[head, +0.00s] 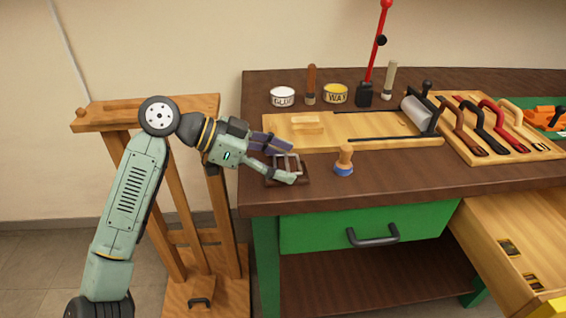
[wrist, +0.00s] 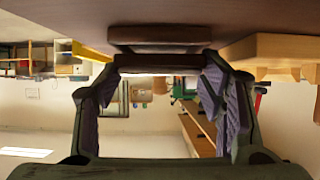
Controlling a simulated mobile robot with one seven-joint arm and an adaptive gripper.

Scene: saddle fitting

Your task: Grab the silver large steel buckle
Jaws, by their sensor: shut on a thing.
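The silver large steel buckle (head: 287,160) shows as a pale rectangular frame at the bench's front left in the head view. My gripper (head: 292,162) is around it, with one finger at its far side and one at its near side. The jaws are shut on the buckle. A dark brown square piece (head: 302,180) lies on the bench right under it. In the wrist view, my gripper (wrist: 162,65) has a brown-looking bar between its fingertips, close to the bench top. I cannot tell there whether the buckle is clear of the brown piece.
A wooden board (head: 385,142) lies behind my gripper, and a blue-based wooden knob tool (head: 344,161) stands to its right. Tins, brushes and a red lever (head: 378,45) stand farther back. A drawer (head: 505,225) is open at right. A wooden stand (head: 190,235) is at left.

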